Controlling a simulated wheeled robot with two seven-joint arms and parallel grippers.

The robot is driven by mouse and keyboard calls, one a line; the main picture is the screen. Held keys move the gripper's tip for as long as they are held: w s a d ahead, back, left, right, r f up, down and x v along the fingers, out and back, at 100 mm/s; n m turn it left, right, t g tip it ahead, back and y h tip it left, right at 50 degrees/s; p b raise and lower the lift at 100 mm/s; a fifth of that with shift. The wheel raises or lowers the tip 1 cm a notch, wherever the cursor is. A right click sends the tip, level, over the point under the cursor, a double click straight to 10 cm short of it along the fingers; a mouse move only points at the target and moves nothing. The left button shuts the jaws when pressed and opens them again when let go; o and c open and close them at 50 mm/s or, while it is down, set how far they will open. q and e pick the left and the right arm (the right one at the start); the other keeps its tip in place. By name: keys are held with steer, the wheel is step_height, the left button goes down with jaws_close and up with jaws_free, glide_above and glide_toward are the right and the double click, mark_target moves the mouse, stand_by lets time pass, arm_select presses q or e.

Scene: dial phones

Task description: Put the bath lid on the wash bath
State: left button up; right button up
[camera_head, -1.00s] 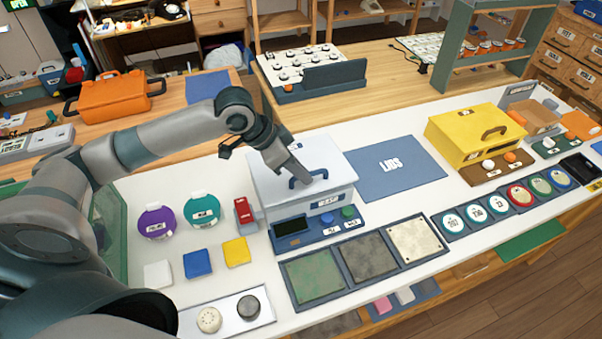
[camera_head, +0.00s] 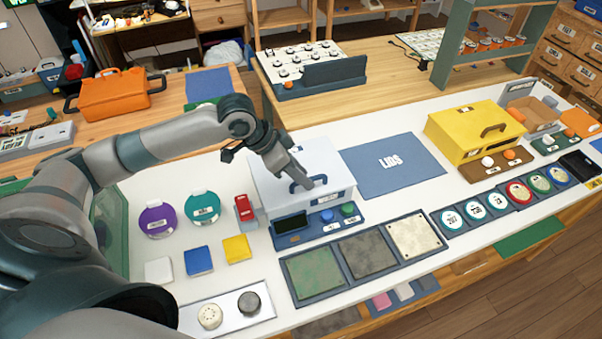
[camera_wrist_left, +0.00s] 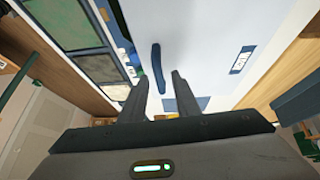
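The bath lid (camera_head: 290,160) is a pale grey-white panel with a dark blue handle (camera_head: 306,184). It sits on top of the wash bath (camera_head: 322,201), a pale box behind a blue control base. I cannot tell if it is fully seated. My left gripper (camera_head: 311,184) is right at the handle, coming from above and behind. In the left wrist view its fingers (camera_wrist_left: 159,78) are apart, with the handle (camera_wrist_left: 157,60) showing between and beyond the tips, without clear contact. My right gripper is not in view.
The blue LIDS mat (camera_head: 393,165) is bare, right of the bath. A yellow box (camera_head: 473,136) stands farther right. Purple (camera_head: 158,220) and teal (camera_head: 202,208) round containers and a red item (camera_head: 244,208) stand left. Stone-like tiles (camera_head: 368,255) lie in front.

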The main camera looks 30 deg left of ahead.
arm_select(q)
steer(key=shift+r, duration=0.1)
steer(key=shift+a+r, duration=0.2)
steer(key=shift+r, duration=0.2)
steer(key=b+v, duration=0.2)
steer(key=v, duration=0.9)
steer(key=shift+r, duration=0.25)
steer(key=shift+s, duration=0.15)
